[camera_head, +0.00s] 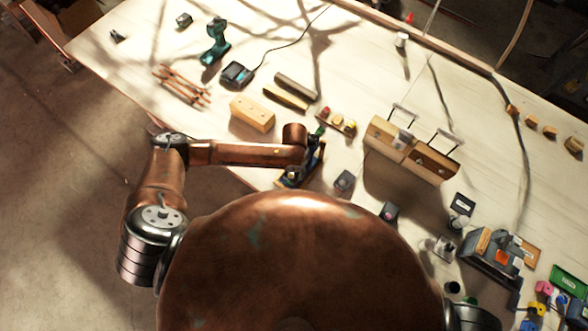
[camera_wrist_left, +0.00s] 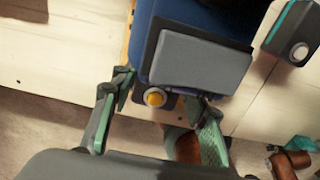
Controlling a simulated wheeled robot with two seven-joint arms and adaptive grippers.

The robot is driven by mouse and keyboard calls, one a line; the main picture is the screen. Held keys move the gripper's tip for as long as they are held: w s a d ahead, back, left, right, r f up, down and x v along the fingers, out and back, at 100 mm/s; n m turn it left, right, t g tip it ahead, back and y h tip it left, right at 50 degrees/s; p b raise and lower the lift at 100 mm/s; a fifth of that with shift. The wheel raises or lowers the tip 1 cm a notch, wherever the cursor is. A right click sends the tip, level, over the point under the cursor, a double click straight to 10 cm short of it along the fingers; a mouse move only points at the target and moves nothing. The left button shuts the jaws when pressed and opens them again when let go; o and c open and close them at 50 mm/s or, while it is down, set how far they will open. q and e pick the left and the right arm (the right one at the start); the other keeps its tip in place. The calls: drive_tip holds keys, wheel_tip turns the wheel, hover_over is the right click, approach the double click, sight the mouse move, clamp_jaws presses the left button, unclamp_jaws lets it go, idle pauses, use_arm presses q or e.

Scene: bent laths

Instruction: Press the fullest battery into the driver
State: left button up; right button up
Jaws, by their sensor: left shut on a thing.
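A teal and black driver (camera_head: 214,42) stands at the back left of the table in the head view. I cannot tell for sure what this thing is. A teal and black battery (camera_wrist_left: 290,35) with a round silver button lies apart to its right. Dark battery-like blocks (camera_head: 344,181) and (camera_head: 390,211) lie right of the gripper. Their charge cannot be read. My right gripper is not seen.
A charger (camera_head: 237,74) with a black cord lies near the driver. A wooden block (camera_head: 252,113), bent laths (camera_head: 182,86) and a wooden fixture with handles (camera_head: 412,150) stand around. The right end is crowded with a grey machine (camera_head: 490,257) and coloured pieces. Free table lies at the back.

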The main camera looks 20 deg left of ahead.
sight(294, 171)
use_arm(q)
drive_tip(key=shift+f, duration=0.55)
idle(0.5)
drive_tip(key=shift+f+b, duration=0.4)
drive_tip(key=shift+f, duration=0.1)
idle(0.8)
drive_tip(key=o, duration=1.6)
drive_tip(key=shift+c, duration=0.2)
wheel_tip(294, 171, up, 5)
drive_tip(key=p, duration=0.4)
drive_tip(key=shift+p, duration=0.4)
drive_tip(key=shift+r+p, duration=0.75)
drive_tip(key=shift+r, duration=0.3)
